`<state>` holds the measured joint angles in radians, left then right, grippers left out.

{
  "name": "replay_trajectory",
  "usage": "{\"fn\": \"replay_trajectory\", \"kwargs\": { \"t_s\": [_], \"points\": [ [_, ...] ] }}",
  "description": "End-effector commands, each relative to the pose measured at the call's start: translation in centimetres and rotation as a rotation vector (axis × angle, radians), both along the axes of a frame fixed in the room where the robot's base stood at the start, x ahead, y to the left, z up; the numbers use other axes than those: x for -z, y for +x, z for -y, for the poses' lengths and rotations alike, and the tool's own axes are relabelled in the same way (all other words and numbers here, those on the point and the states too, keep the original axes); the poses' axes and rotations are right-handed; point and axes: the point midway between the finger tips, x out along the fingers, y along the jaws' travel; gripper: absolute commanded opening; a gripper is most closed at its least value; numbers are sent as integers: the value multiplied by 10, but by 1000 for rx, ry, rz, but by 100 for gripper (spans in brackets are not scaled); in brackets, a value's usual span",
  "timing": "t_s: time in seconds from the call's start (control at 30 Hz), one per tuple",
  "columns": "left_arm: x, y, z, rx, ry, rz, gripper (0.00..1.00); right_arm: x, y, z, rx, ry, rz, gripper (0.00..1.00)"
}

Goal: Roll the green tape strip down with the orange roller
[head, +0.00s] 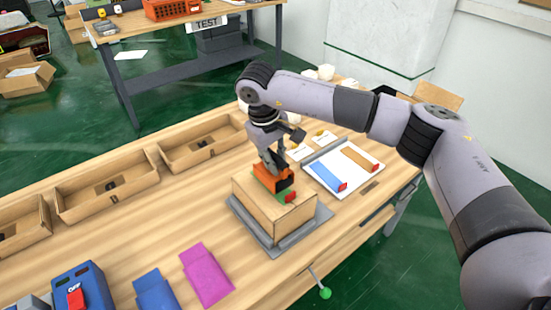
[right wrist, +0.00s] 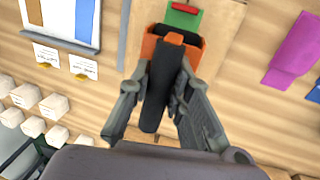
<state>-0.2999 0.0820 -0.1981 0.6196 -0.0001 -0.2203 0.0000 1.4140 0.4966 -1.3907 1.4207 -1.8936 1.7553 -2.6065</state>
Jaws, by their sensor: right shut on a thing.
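The orange roller (head: 272,178) has a black handle, and my right gripper (head: 271,160) is shut on it. In the right wrist view my right gripper (right wrist: 158,100) has its fingers on both sides of the black handle of the orange roller (right wrist: 187,42). The green tape strip (head: 286,197) lies on top of a cardboard box (head: 262,213), with a red tab at its near end. The roller is over the strip and hides part of it; I cannot tell if they touch. The strip also shows in the right wrist view (right wrist: 184,18). My left gripper is not in view.
The box sits on a grey plate (head: 240,217). Right of it, a white tray (head: 335,190) holds a blue strip (head: 327,178) and a brown strip (head: 358,158). Cardboard trays (head: 107,210) line the left. A magenta item (head: 207,275) and blue items lie in front.

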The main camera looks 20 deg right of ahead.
Motion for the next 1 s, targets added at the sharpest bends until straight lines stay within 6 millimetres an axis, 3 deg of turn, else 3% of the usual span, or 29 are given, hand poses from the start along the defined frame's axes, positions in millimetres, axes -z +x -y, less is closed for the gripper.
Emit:
{"fn": "replay_trajectory", "kwargs": {
  "t_s": [1.0],
  "points": [
    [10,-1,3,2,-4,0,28,11,0,0,1,-1,1,0]
  ]
}}
